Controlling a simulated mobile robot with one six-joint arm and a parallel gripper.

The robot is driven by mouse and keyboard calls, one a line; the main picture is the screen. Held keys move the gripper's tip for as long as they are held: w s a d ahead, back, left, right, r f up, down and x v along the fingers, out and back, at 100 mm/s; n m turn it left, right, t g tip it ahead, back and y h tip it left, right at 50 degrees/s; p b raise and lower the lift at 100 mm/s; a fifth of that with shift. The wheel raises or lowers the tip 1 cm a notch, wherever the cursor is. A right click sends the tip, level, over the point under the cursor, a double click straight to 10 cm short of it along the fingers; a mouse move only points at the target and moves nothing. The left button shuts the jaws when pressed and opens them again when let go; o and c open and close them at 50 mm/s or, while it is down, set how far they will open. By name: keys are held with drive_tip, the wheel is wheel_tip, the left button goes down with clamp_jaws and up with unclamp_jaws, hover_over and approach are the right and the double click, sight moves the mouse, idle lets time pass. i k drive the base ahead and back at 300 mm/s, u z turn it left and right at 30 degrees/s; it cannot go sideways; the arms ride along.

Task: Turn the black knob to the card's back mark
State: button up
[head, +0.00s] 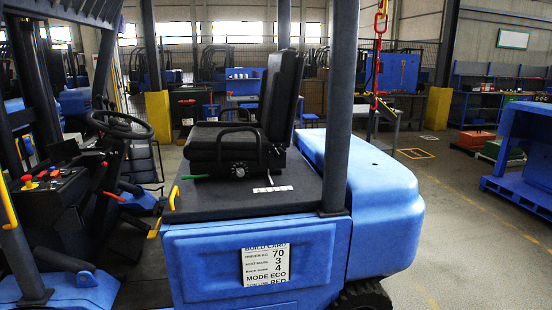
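The black knob (239,171) is small and round, with pale marks around it. It sits low on the side of the black forklift seat (230,148); its pointer is too small to read. The white build card (265,264) is on the truck's blue side panel. It shows 70 by driver kg, 3 by a seat line, 4 by a line starting with BACK, and MODE ECO. The bottom line ends in RED. The seat's backrest (281,92) stands nearly upright. My gripper is not in view.
A dark upright post (340,110) stands just right of the seat. A black armrest (240,135) loops above the knob. A white marked strip (272,189) lies on the deck, and a green lever (193,177) sticks out left. The steering wheel (120,124) is further left.

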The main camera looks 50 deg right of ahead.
sight(278, 154)
drive_tip(key=z, duration=0.05)
drive_tip(key=i, duration=0.95)
drive_tip(key=u, duration=0.15)
